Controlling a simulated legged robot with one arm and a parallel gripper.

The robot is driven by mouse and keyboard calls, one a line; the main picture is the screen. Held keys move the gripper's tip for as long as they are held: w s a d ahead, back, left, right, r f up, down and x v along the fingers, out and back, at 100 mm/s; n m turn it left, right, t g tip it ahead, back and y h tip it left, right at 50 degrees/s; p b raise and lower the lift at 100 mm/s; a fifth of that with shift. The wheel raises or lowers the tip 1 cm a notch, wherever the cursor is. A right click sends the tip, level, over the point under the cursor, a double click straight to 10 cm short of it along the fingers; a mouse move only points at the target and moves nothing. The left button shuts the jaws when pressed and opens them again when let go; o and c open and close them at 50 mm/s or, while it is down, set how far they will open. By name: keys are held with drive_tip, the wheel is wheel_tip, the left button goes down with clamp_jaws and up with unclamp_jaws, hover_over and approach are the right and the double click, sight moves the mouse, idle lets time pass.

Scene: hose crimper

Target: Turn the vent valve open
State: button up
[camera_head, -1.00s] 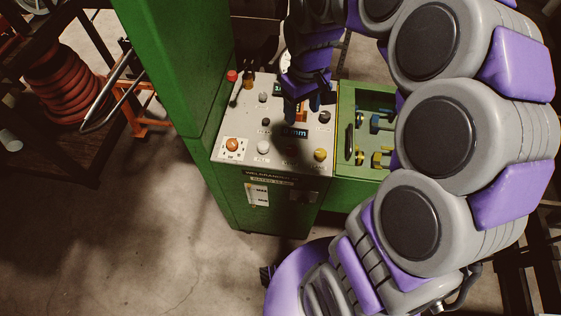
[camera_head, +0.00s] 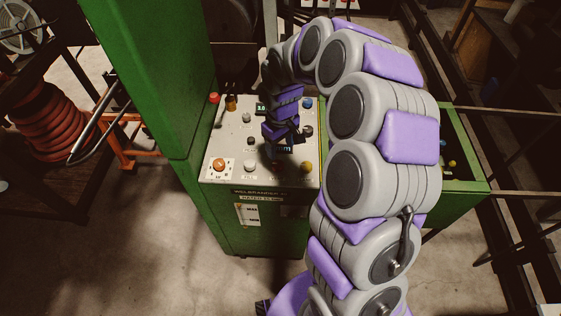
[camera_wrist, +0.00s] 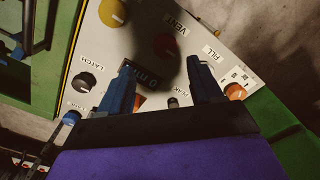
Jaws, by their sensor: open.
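The vent valve is a red round knob (camera_wrist: 165,46) beside the printed word VENT in the wrist view. It lies in a dark shadow near the front edge of the pale control panel (camera_head: 220,145). My gripper (camera_wrist: 163,68) is open, its two blue fingers apart and empty. In the wrist picture the knob appears just beyond the fingertips, between their lines; I see no contact. In the head view my gripper (camera_head: 279,145) is over the middle of the panel, partly covering the display, and the red knob is hard to make out below it.
A yellow knob (camera_wrist: 112,12) and an orange knob (camera_wrist: 235,91) flank the vent knob. A black LATCH knob (camera_wrist: 84,82) lies left of my fingers. A tall green column (camera_head: 170,80) stands left of the panel. A green tray (camera_head: 465,180) is at the right.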

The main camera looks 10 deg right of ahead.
sight(278, 163)
drive_tip(key=f, duration=0.2)
drive_tip(key=a+f, duration=0.1)
drive_tip(key=f, duration=0.1)
drive_tip(key=f+b, duration=0.1)
drive_tip(key=f, duration=0.2)
drive_tip(key=shift+a, duration=0.35)
drive_tip(key=shift+d+f, duration=0.2)
drive_tip(key=shift+f, duration=0.1)
drive_tip(key=shift+d+f, duration=0.2)
drive_tip(key=shift+d, duration=0.25)
drive_tip(key=shift+a, duration=0.5)
drive_tip(key=c, duration=0.4)
drive_tip(key=shift+d, duration=0.2)
drive_tip(key=c, duration=0.7)
drive_tip(key=shift+o, duration=0.2)
